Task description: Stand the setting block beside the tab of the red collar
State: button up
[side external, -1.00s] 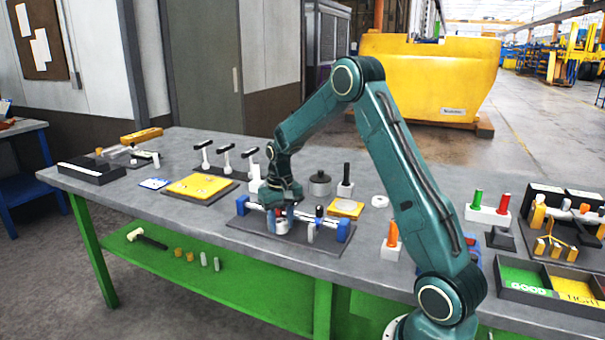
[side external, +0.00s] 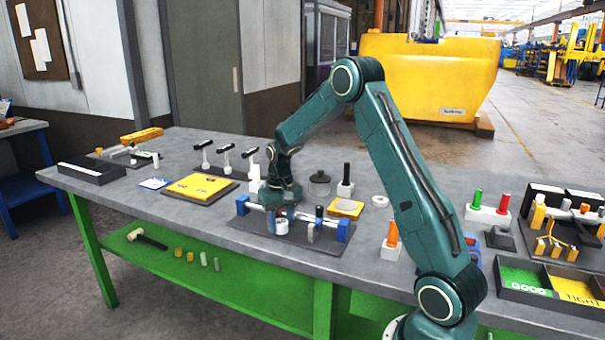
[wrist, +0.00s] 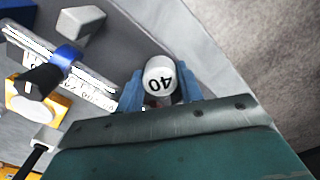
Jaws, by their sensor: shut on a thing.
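My gripper (wrist: 160,92) has its blue fingers on either side of a white round block marked 40 (wrist: 160,75) and is shut on it. In the side view the block (side external: 281,227) is low over the front of the dark base plate (side external: 325,246); I cannot tell whether it touches the plate. A grey upright block (side external: 310,233) stands to its right, and shows in the wrist view (wrist: 80,21). A blue collar with a black handle (wrist: 68,55) sits on the scaled bar (wrist: 95,92). The red collar and its tab are mostly hidden by my gripper; only a hint of red shows.
Blue end supports (side external: 343,231) hold the bar. A yellow pad (side external: 345,208) and a black-handled piece (side external: 346,180) are behind it. An orange-handled white block (side external: 391,244) stands to the right. The table front left of the plate is clear.

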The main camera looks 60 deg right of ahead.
jog(key=shift+f, duration=0.6)
jog(key=o, duration=1)
jog(key=shift+r, duration=0.1)
jog(key=shift+r, duration=3.4)
